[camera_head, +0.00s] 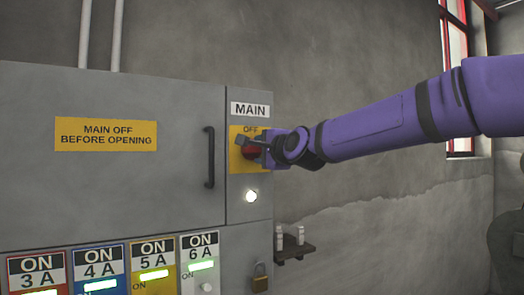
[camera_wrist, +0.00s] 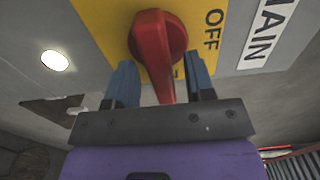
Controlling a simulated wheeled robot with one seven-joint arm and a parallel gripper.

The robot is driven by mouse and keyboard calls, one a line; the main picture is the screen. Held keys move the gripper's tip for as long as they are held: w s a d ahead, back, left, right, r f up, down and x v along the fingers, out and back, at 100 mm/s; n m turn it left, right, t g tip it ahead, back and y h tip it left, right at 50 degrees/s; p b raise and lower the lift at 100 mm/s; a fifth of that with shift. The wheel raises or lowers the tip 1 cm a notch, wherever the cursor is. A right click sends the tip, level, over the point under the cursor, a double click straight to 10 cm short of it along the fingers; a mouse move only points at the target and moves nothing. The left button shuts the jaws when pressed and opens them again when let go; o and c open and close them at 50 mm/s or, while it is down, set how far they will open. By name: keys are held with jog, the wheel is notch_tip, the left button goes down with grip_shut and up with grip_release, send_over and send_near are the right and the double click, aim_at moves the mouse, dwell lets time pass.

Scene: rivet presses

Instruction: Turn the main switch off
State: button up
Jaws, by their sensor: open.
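The main switch is a red rotary knob (camera_wrist: 157,38) on a yellow plate (camera_head: 236,158), under the MAIN label (camera_head: 250,109) in the head view. OFF is printed at the plate's top in the head view; other lettering is mostly hidden. In the wrist view the knob's handle extends down the picture, between my fingers. My gripper (camera_wrist: 162,82) is open, with one blue finger on each side of the handle. Contact with the handle is not clear. In the head view my gripper (camera_head: 256,146) covers part of the knob.
A lit white lamp (camera_head: 251,196) sits below the plate. A vertical black door handle (camera_head: 209,157) stands just left of it. Several coloured breaker panels (camera_head: 98,268) line the lower cabinet. A padlock (camera_head: 261,277) and small shelf (camera_head: 293,248) are lower right.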

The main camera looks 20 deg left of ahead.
jog(key=shift+w+a, duration=0.1)
jog(key=shift+a, duration=0.05)
grip_shut()
